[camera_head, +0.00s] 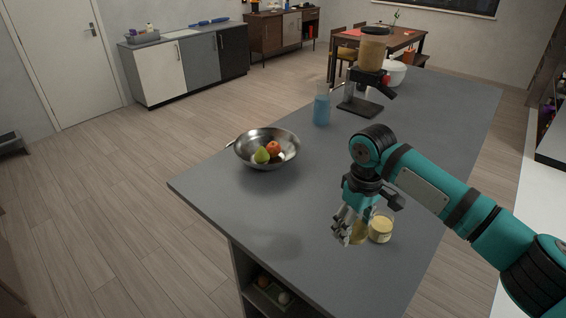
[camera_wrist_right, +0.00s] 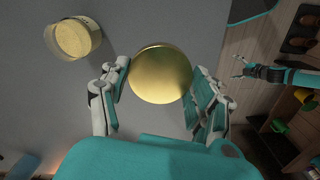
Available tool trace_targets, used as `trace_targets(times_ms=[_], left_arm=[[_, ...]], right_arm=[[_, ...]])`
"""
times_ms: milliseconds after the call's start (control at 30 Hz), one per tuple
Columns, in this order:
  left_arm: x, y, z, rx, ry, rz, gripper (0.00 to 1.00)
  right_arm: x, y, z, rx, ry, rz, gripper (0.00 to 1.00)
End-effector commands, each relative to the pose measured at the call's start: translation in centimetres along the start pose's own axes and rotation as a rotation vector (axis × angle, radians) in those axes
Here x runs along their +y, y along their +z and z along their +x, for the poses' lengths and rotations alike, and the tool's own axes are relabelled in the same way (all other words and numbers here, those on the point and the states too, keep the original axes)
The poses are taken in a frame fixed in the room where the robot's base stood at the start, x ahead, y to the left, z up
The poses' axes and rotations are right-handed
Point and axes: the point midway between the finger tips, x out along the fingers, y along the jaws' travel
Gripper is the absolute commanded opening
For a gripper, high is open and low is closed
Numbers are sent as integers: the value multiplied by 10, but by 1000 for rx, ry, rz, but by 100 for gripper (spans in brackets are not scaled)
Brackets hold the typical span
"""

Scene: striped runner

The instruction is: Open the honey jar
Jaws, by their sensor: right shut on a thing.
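My right gripper (camera_head: 346,230) is low over the near part of the grey island. Its fingers are shut on a round gold lid (camera_wrist_right: 160,73), seen face-on in the right wrist view. The gold thing also shows beside the fingers in the head view (camera_head: 360,233). Whether a jar is under the lid is hidden. A short glass jar with pale yellow contents (camera_head: 380,229) stands just right of the gripper, apart from it; it shows open-topped at upper left in the wrist view (camera_wrist_right: 75,40). My left gripper (camera_wrist_right: 238,67) shows at the right of the wrist view, fingers apart and empty.
A metal bowl (camera_head: 268,148) with fruit stands at the island's left edge. A blue bottle (camera_head: 322,108) and a coffee grinder (camera_head: 369,72) stand farther back, near a white pot (camera_head: 394,74). The counter (camera_head: 310,205) left of my gripper is clear.

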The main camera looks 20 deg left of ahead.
Motion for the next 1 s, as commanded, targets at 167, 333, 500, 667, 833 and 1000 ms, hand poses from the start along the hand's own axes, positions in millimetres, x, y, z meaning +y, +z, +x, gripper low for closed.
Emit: trace_targets(times_ms=[167,333,500,667,833,1000], left_arm=[[77,71,-7,-120,92,-20,95],[130,119,-21,-203,155,-31,95],[160,145,-31,-249,190,-35,95],[159,145,-31,-249,190,-35,95],[159,145,-31,-249,189,-35,95],[159,144,-31,-248,189,-35,95]], right_arm=[[0,0,0,0,0,0,24],[0,0,0,0,0,0,24],[-1,12,7,-3,-3,26,24],[-8,48,24,-3,-3,131,24],[-19,106,52,-5,-4,297,24],[-34,186,90,-10,-4,533,24]])
